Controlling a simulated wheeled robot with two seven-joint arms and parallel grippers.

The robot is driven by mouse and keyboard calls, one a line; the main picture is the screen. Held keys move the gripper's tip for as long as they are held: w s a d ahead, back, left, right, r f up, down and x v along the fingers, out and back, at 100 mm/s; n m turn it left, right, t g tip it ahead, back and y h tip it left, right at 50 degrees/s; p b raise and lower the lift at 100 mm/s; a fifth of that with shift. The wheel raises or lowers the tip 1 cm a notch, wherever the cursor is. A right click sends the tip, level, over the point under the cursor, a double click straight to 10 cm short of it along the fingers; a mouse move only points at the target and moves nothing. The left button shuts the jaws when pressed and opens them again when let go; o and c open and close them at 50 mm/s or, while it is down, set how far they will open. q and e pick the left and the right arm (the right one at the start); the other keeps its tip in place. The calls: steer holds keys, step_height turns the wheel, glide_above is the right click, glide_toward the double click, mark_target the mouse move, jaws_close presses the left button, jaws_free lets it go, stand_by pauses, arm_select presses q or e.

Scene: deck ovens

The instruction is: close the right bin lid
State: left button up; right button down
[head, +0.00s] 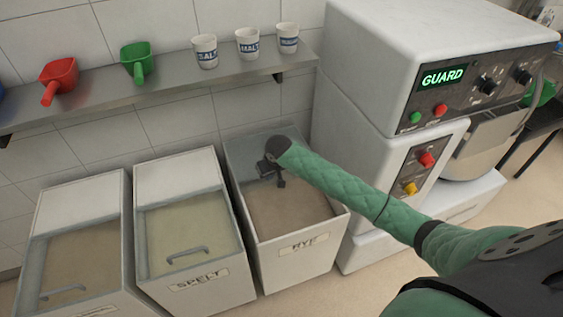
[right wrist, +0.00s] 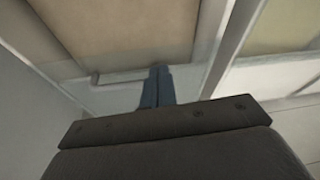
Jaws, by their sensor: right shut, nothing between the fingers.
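The right bin (head: 300,258), labelled RYE, stands against the machine with tan flour (head: 290,210) showing in its open front part. Its clear lid (head: 245,150) appears slid back over the rear part. My right gripper (head: 272,172) is over the rear of this bin, at the lid's front edge. In the right wrist view the right gripper's fingers (right wrist: 157,86) are together and empty. The lid's handle bar (right wrist: 112,77) shows just beside them; contact cannot be told. My left gripper is not in view.
The spelt bin (head: 203,288) and another bin (head: 80,195) stand to the left with lids closed. A shelf (head: 170,84) with scoops and cups runs above. The GUARD machine (head: 385,65) stands close on the right.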

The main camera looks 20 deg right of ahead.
steer(key=w+d+r+m+h, duration=0.1)
steer(key=w+d+r+m, duration=0.1)
steer(key=w+d+r, duration=0.5)
steer(key=p+x, duration=0.3)
steer(key=x, duration=0.8)
steer(key=shift+w+d+f, duration=0.2)
steer(key=shift+w+f, duration=0.05)
steer(key=shift+w, duration=0.05)
steer(key=shift+s+r+p, duration=0.15)
steer(key=shift+s+p, duration=0.2)
steer(key=shift+s, duration=0.2)
steer(key=shift+s+r+p, duration=0.2)
steer(key=shift+s+p, duration=0.1)
steer(key=shift+s, duration=0.3)
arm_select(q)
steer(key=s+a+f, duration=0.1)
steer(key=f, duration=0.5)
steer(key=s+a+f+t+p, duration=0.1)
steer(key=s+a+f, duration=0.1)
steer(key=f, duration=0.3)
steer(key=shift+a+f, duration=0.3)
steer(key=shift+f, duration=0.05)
arm_select(e)
steer(key=shift+s, duration=0.85)
